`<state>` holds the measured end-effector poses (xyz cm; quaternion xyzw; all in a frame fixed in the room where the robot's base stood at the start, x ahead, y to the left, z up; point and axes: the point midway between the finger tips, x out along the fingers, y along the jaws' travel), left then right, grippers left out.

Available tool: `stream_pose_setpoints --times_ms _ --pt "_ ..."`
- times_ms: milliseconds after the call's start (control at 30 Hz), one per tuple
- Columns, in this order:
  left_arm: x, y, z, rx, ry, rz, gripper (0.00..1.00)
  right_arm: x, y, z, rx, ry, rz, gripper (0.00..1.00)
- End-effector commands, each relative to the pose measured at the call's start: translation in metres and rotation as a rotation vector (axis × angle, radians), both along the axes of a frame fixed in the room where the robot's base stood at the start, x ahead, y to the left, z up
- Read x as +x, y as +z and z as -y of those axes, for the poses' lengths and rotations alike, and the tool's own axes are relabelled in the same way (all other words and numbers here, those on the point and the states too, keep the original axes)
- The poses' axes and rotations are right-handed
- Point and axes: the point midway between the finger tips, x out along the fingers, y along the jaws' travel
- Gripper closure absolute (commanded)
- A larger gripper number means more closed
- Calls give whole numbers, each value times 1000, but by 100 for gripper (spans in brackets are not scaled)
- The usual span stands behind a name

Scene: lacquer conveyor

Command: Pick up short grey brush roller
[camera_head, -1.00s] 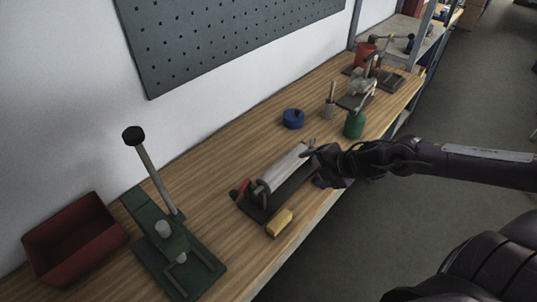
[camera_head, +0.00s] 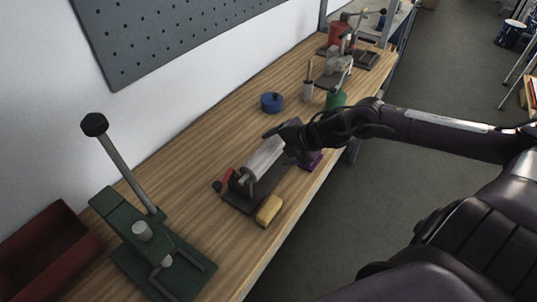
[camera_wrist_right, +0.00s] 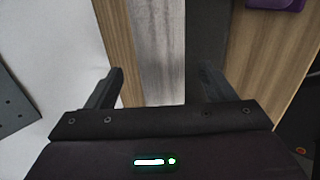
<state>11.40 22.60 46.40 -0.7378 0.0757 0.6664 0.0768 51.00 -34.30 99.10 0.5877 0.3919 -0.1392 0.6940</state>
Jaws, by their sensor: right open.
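The grey brush roller (camera_head: 263,158) lies in a dark stand with a red-handled crank on the wooden bench. It also shows in the right wrist view as a pale grey band (camera_wrist_right: 158,50). My right gripper (camera_head: 277,133) is at the roller's far end in the head view, and its arm hides that end. In the right wrist view my right gripper (camera_wrist_right: 160,88) is open, with one finger on each side of the roller. I cannot tell whether the fingers touch it. My left gripper is not in view.
A yellow block (camera_head: 269,211) lies in front of the stand. A green press (camera_head: 150,245) and a red bin (camera_head: 45,250) stand to the left. A blue round container (camera_head: 272,102) is behind, and a purple object (camera_head: 311,160) lies near the bench edge.

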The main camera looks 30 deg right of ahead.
Motion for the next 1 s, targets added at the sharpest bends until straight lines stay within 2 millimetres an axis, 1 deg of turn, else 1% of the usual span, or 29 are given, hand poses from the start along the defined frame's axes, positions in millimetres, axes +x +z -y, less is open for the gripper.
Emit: stream_pose_setpoints --times_ms 33,100,167,400,500,733,767,1000 --pt "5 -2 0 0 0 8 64 4 -2 -1 7 -3 5 24" --pt "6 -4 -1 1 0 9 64 8 -6 -3 8 0 5 24" --pt "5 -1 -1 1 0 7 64 12 -9 -4 9 -2 6 24" --pt "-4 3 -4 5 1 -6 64 28 -28 -9 5 -1 3 24" --pt "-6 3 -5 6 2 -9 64 30 -32 -11 2 3 1 24" --pt "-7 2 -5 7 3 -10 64 30 -34 -11 0 3 0 24" --pt "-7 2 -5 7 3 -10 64 30 -34 -11 0 3 0 25" --pt "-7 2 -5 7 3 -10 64 30 -34 -10 1 2 0 56"
